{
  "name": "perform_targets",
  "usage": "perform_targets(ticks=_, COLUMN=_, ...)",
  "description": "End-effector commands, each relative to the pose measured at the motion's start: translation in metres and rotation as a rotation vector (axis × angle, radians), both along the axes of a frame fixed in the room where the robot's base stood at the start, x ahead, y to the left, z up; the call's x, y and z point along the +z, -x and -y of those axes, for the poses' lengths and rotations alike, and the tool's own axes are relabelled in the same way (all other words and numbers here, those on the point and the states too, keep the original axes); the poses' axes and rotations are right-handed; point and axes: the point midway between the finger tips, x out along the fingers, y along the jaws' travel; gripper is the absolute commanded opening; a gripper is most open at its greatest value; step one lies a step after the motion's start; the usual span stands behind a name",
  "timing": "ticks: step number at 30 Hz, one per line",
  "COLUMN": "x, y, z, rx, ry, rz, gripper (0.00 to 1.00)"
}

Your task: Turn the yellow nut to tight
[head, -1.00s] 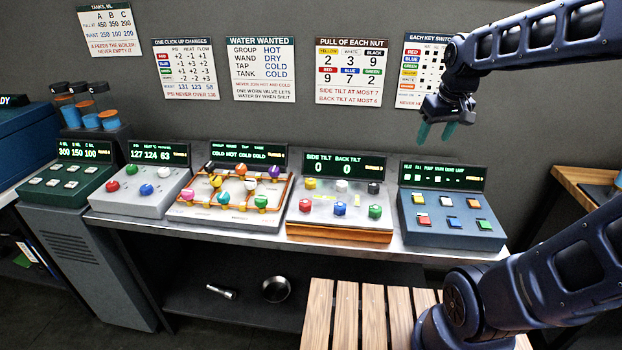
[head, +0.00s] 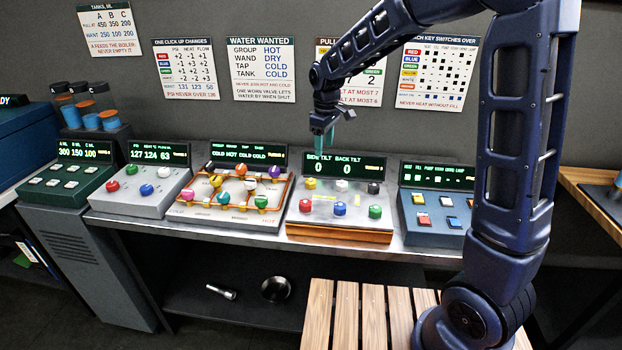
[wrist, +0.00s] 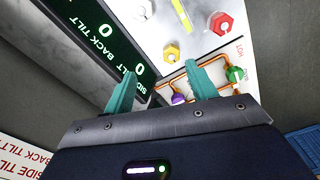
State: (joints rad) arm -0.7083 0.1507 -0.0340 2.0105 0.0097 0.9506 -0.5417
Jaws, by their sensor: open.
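The yellow nut (head: 310,184) sits at the back left of the white tilt panel (head: 322,219). It also shows in the wrist view (wrist: 172,54), beyond and between my fingertips and clear of them. The panel's display (head: 344,166) reads side tilt 0 and back tilt 0. My gripper (head: 322,150) is open and empty, above the back edge of the panel, in front of the display. In the wrist view its teal fingers (wrist: 160,80) are spread apart. A red nut (head: 305,206) is in front of the yellow one.
Other nuts stand on the same panel: white, blue (head: 340,208), green (head: 375,211) and black (head: 373,187). The pipe panel (head: 229,216) with coloured valves is at the left. The blue key panel (head: 420,232) is at the right, partly behind my arm.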

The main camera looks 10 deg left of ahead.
Motion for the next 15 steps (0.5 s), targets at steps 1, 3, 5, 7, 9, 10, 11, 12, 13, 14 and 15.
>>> perform_targets(ticks=1, x=-0.008, y=0.001, z=-0.013, rx=0.029, ry=0.008, rz=-0.008, gripper=0.57)
perform_targets(ticks=3, x=-0.015, y=0.001, z=-0.026, rx=0.061, ry=0.015, rz=-0.014, gripper=0.57)
perform_targets(ticks=5, x=-0.020, y=0.001, z=-0.033, rx=0.080, ry=0.018, rz=-0.017, gripper=0.57)
perform_targets(ticks=7, x=-0.024, y=0.002, z=-0.039, rx=0.094, ry=0.021, rz=-0.020, gripper=0.57)
perform_targets(ticks=9, x=-0.026, y=0.002, z=-0.041, rx=0.100, ry=0.022, rz=-0.021, gripper=0.57)
perform_targets(ticks=10, x=-0.028, y=0.002, z=-0.041, rx=0.100, ry=0.022, rz=-0.021, gripper=0.57)
perform_targets(ticks=11, x=-0.030, y=0.002, z=-0.041, rx=0.100, ry=0.022, rz=-0.021, gripper=0.57)
perform_targets(ticks=12, x=-0.033, y=0.002, z=-0.041, rx=0.100, ry=0.022, rz=-0.021, gripper=0.57)
perform_targets(ticks=13, x=-0.036, y=0.002, z=-0.041, rx=0.100, ry=0.023, rz=-0.022, gripper=0.57)
perform_targets(ticks=14, x=-0.040, y=0.002, z=-0.041, rx=0.099, ry=0.023, rz=-0.022, gripper=0.57)
perform_targets(ticks=15, x=-0.046, y=0.002, z=-0.041, rx=0.099, ry=0.024, rz=-0.023, gripper=0.57)
